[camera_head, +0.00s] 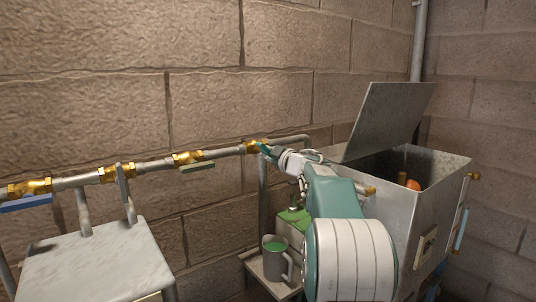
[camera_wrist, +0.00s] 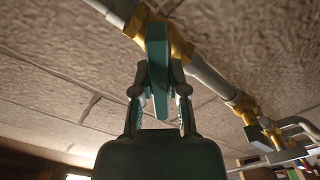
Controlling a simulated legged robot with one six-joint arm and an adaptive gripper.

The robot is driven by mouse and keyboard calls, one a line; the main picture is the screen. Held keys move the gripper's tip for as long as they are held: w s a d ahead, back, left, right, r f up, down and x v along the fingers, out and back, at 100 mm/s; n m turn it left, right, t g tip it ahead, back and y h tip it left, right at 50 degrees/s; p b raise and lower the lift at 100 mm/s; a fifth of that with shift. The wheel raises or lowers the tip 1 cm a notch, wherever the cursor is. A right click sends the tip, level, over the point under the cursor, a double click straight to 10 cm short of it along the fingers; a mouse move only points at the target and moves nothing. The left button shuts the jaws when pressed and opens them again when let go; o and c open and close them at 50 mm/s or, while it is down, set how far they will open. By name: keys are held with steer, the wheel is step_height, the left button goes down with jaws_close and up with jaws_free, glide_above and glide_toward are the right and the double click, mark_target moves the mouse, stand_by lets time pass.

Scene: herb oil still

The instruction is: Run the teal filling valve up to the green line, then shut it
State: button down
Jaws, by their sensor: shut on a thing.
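The teal valve handle (camera_head: 264,148) is on a brass valve body (camera_head: 253,147) at the right end of the wall pipe. My gripper (camera_head: 272,153) is shut on this handle. In the wrist view the teal handle (camera_wrist: 157,65) stands between my two fingers (camera_wrist: 158,88), at an angle to the pipe. The metal tank (camera_head: 392,225) stands at the right with its lid raised. An orange ball (camera_head: 413,185) shows inside. A pale blue tube (camera_head: 461,229) is on the tank's right side. I cannot make out a green line or the water level.
A mug with green contents (camera_head: 275,258) and a green-topped box (camera_head: 293,228) are below my arm.

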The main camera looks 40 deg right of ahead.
steer(key=m, duration=0.4)
steer(key=shift+f+m, duration=0.25)
steer(key=shift+m, duration=2.05)
steer(key=c, duration=0.6)
jaws_free()
steer(key=shift+c, duration=0.2)
steer(key=shift+r, duration=0.1)
steer(key=shift+s, duration=0.4)
steer(key=s, duration=1.1)
